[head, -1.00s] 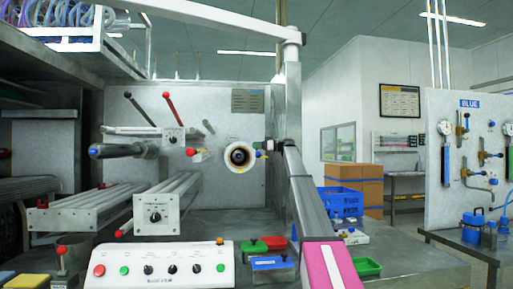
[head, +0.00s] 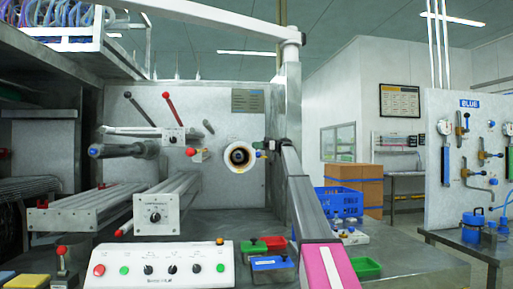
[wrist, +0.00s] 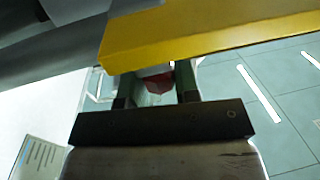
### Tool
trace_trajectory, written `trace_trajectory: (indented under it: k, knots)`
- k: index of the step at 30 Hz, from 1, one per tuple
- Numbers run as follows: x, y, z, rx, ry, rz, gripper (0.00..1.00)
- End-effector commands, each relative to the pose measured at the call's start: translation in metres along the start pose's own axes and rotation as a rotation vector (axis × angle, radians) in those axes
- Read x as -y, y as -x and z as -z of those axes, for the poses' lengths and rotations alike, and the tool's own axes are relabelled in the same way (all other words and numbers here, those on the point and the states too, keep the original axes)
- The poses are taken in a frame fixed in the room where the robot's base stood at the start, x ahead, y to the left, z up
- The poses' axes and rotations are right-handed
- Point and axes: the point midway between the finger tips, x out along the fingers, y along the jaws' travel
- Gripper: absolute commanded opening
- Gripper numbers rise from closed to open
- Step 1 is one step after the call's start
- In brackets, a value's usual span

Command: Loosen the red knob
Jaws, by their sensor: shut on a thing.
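In the wrist view, the red knob (wrist: 158,83) sits between the two fingers of my gripper (wrist: 156,92). The gripper is shut on it. A pale part shows just behind the knob, and a large yellow part crosses above it close to the camera, hiding what lies beyond.
A white control box (head: 158,265) with buttons stands in front. Levers and a dark-ended roller (head: 120,150) project from the panel on the left. Small red, green and blue trays lie right of the box. A blue crate (head: 340,202) and cardboard boxes stand farther right.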

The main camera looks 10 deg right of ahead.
Motion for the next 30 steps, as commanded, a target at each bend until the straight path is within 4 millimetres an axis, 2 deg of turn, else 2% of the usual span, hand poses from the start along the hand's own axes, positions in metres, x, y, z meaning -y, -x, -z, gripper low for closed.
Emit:
trace_trajectory:
  k: [4, 5, 6, 17, 20, 25, 30]
  knots:
    - [0.0, 0.0, 0.0, 0.0, -0.001, -0.001, 0.06]
    - [0.0, 0.0, 0.0, 0.0, -0.001, -0.001, 0.39]
    - [0.0, 0.0, 0.0, 0.0, -0.001, -0.001, 0.52]
    - [0.0, 0.0, 0.004, 0.0, 0.0, -0.001, 0.54]
    - [-0.001, 0.0, 0.013, 0.0, 0.0, -0.001, 0.54]
    - [-0.001, 0.001, 0.045, 0.0, 0.002, -0.001, 0.54]
    - [0.015, -0.032, 0.061, 0.0, 0.0, 0.0, 0.54]
